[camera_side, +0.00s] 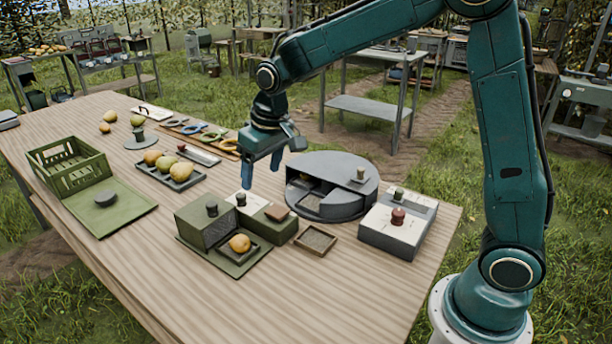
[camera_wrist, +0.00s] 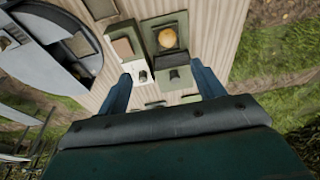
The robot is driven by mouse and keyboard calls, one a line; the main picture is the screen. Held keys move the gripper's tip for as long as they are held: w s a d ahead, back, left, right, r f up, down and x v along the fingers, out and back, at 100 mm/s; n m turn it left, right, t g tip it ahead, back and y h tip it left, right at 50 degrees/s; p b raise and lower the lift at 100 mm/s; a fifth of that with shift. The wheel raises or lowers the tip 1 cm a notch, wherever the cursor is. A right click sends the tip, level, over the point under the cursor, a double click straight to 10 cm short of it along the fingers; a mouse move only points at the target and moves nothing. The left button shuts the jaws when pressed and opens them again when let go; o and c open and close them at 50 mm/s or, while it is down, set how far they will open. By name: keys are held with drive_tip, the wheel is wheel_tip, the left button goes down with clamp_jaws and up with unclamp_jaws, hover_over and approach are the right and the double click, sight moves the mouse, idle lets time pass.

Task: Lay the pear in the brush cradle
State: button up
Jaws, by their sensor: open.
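A yellow-orange pear (camera_side: 240,243) sits in a small dark square holder on a green base plate (camera_side: 222,257), at the front of a green box (camera_side: 203,222) with a dark knob. The wrist view shows the same pear (camera_wrist: 167,38) beyond my fingers. My gripper (camera_side: 261,178) is open and empty, pointing down above the back of the green box group. In the wrist view my gripper (camera_wrist: 162,85) spans the knobbed box. A small wood-framed tray with a brownish, bristle-like floor (camera_side: 316,240) lies to the right; I cannot tell whether it is the brush cradle.
A round grey compartmented drum (camera_side: 334,210) and a grey box with a red knob (camera_side: 396,226) stand to the right. A dark tray of several pears (camera_side: 170,176) and a green crate (camera_side: 71,178) stand left. The table's front is clear.

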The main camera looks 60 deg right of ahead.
drive_tip(key=s+d+r+t, duration=0.2)
drive_tip(key=s+r, duration=0.6)
drive_tip(key=s, duration=0.6)
drive_tip(key=s+d+t, duration=0.1)
drive_tip(key=s, duration=1.3)
drive_tip(key=shift+d, duration=0.1)
drive_tip(key=shift+c, duration=0.2)
